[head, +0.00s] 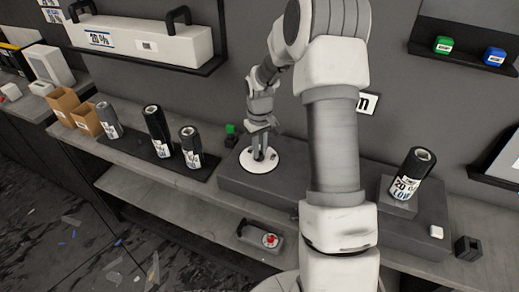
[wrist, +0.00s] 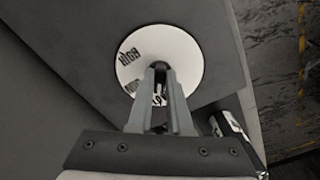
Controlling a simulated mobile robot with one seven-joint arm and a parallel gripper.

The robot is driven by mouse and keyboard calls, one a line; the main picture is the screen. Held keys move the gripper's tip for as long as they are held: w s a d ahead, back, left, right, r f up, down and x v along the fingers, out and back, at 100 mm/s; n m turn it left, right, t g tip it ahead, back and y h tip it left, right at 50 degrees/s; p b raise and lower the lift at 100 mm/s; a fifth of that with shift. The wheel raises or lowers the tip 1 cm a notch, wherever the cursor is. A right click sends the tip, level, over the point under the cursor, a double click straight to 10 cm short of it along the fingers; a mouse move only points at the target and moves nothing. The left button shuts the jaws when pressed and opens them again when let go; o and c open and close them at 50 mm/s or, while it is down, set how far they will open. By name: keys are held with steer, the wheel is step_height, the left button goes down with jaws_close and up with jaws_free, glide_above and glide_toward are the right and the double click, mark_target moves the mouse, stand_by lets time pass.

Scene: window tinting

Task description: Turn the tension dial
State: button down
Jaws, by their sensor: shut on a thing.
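The tension dial has a round white face (head: 248,163) on top of the dark grey block at the middle of the bench. In the wrist view the white face (wrist: 125,62) carries black print, with one label that seems to read HIGH and others partly covered. My gripper (head: 260,157) points down over the middle of the dial. In the wrist view my gripper (wrist: 159,68) has its fingertips close together at the centre of the face, shut on the dial's knob. The knob itself is mostly hidden by the fingers.
Several dark film rolls (head: 157,131) stand on a mat left of the dial. Another roll (head: 413,172) stands on a block at the right. A tool with a red knob (head: 270,240) lies on the lower shelf. A small green object (head: 230,129) is just behind the dial.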

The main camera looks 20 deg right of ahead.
steer(key=shift+n, duration=0.6)
steer(key=c, duration=0.8)
jaws_free()
steer(key=shift+c, duration=0.2)
step_height(320, 180, up, 18)
steer(key=shift+f, duration=0.25)
